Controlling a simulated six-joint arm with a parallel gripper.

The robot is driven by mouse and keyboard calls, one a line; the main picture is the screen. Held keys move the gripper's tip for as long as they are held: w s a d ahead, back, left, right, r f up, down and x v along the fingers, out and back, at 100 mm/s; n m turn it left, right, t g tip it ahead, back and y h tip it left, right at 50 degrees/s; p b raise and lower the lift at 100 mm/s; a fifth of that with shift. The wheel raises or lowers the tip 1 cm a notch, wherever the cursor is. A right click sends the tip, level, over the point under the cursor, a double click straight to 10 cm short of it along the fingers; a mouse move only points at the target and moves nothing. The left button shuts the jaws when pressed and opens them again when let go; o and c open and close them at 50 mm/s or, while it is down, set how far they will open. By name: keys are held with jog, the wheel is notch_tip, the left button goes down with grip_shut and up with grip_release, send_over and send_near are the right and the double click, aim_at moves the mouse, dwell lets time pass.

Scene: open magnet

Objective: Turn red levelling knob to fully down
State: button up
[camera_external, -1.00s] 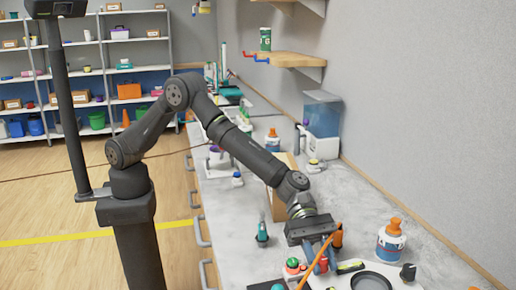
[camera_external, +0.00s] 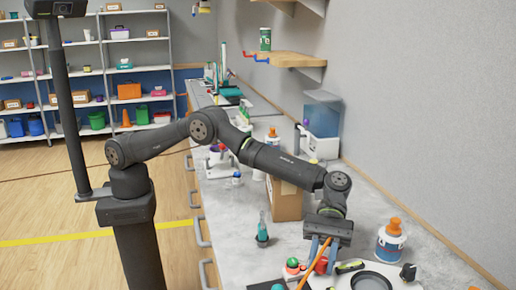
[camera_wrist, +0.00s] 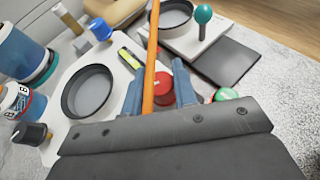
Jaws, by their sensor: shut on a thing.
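The red knob (camera_wrist: 164,88) shows between the two blue fingers of my gripper (camera_wrist: 158,85) in the wrist view. The rod also passes across the fingers in the external view (camera_external: 311,266). The knob's marking and setting cannot be made out.
A green-and-red knob (camera_wrist: 227,95) sits close to the right finger. A dark round dish (camera_wrist: 90,92), a yellow-and-black tool (camera_wrist: 131,58) and a black knob (camera_wrist: 31,133) lie to the left. A bottle with an orange cap (camera_external: 390,242) and a cardboard box (camera_external: 286,200) stand nearby.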

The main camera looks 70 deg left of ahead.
aim_at(323, 259)
jog(key=shift+m+g+y, duration=0.3)
jog(key=shift+m+g, duration=0.1)
dwell(0.3)
jog(key=o, duration=1)
jog(key=v, duration=0.3)
jog(key=shift+w, duration=0.1)
notch_tip(323, 259, up, 7)
